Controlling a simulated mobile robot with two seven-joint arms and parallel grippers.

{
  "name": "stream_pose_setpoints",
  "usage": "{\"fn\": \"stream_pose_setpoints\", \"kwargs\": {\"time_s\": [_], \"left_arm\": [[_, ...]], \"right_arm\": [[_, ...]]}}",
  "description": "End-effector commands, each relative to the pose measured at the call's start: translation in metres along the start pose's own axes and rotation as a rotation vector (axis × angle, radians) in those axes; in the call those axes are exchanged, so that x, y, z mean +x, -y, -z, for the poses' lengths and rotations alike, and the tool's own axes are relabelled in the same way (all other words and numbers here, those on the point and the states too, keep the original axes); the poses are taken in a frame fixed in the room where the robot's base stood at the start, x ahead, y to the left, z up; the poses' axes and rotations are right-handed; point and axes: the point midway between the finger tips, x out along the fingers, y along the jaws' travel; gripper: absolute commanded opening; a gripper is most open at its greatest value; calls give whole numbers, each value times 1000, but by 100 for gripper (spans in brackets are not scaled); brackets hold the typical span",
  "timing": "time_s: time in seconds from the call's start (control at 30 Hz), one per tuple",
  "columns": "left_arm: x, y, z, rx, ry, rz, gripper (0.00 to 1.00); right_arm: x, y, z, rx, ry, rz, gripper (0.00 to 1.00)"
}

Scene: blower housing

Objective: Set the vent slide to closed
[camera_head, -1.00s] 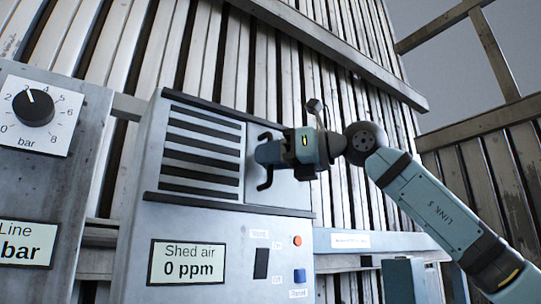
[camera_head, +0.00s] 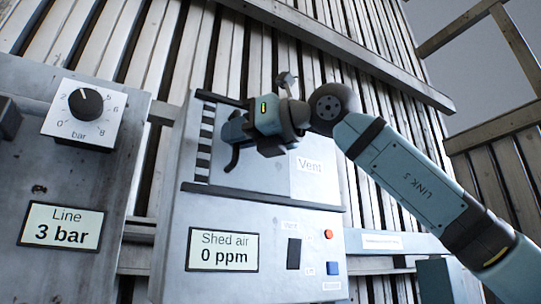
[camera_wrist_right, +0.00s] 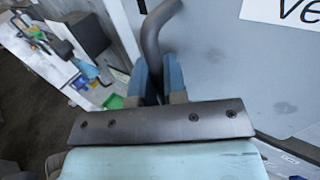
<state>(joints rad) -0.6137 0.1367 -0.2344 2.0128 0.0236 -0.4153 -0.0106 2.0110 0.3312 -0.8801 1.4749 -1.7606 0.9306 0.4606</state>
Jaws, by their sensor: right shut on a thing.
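The vent slide (camera_head: 262,176) is a grey plate between two dark rails on the front of the blower housing. It covers most of the dark vent slots (camera_head: 205,146); only a narrow strip of slots shows at its left. My right gripper (camera_head: 236,130) is shut on the slide's dark bar handle (camera_head: 232,160). In the right wrist view the handle (camera_wrist_right: 155,30) runs down between the two blue-grey fingers (camera_wrist_right: 158,80). A panel marked "Vent" (camera_head: 310,166) shows to the right of the slide. My left gripper is not in view.
Below the slide are the "Shed air 0 ppm" display (camera_head: 223,250), a dark rocker switch (camera_head: 294,254), a red button (camera_head: 328,234) and a blue button (camera_head: 333,268). A left cabinet carries a bar dial (camera_head: 85,104) and a "Line 3 bar" display (camera_head: 61,226).

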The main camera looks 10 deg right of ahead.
Motion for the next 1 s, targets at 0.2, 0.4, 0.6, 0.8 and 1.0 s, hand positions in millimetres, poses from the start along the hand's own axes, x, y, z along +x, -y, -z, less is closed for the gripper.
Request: {"fn": "stream_pose_setpoints", "kwargs": {"time_s": [0.2, 0.4, 0.6, 0.8, 1.0], "left_arm": [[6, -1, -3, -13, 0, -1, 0], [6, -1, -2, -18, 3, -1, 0], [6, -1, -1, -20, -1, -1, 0], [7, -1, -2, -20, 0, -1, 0], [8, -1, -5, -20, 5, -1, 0]], "right_arm": [[16, -25, 1, -2, 1, 0, 0], [20, -30, -1, 0, 0, -1, 0], [20, -31, -1, 0, 0, -2, 0], [20, -30, -1, 0, 0, -2, 21], [20, -30, 0, 0, 0, -1, 21]]}}
